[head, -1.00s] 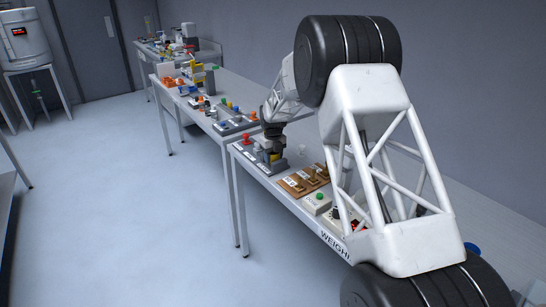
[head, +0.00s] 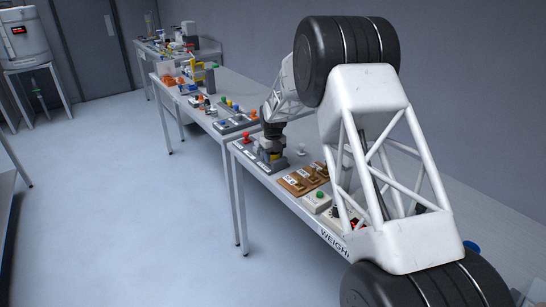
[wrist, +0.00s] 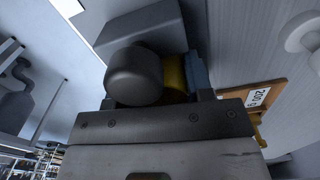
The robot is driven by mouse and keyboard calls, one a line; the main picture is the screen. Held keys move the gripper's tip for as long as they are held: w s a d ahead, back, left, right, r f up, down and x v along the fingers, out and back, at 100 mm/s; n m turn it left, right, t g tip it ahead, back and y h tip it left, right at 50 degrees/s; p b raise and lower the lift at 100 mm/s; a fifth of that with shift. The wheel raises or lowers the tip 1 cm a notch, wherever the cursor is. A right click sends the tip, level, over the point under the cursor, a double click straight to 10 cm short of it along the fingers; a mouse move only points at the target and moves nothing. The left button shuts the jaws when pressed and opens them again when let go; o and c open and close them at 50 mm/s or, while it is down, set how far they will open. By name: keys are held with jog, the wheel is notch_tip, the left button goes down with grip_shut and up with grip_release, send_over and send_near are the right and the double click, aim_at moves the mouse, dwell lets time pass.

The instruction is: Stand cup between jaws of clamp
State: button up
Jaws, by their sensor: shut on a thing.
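My gripper (head: 272,146) is over the near table's left end, low at the grey clamp (head: 272,163). In the wrist view, a yellow piece (wrist: 173,75), apparently the cup, shows at my gripper (wrist: 170,92) and is mostly hidden. My gripper is shut on it. A dark grey rounded cylinder (wrist: 135,75) covers its left side, and a blue-grey piece (wrist: 197,72) lies against its right. A grey block (wrist: 150,25), probably part of the clamp, is beyond. I cannot tell whether the cup touches the clamp's base or its jaws.
A red knob (head: 246,136) stands left of the clamp. Brown boards with weights (head: 300,180) and a white box with a green button (head: 317,202) are to its right. A white knobbed piece (head: 301,150) stands behind. Another table with several parts (head: 215,110) is farther left.

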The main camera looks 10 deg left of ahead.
jog(key=shift+s+d+f, duration=0.1)
jog(key=shift+s+f, duration=0.05)
jog(key=shift+f, duration=0.45)
jog(key=shift+s+f, duration=0.15)
jog(key=shift+f, duration=0.4)
jog(key=o, duration=1)
jog(key=shift+c, duration=0.2)
jog(key=shift+r, duration=0.1)
notch_tip(320, 180, up, 10)
jog(key=s+d+r+n, duration=0.1)
jog(key=d+r+n, duration=0.3)
jog(key=d+n, duration=0.6)
jog(key=s+d+r+n, duration=0.2)
jog(key=d+r+n, duration=0.2)
jog(key=d+n, duration=0.7)
jog(key=shift+d+r, duration=0.25)
jog(key=shift+d, duration=1.9)
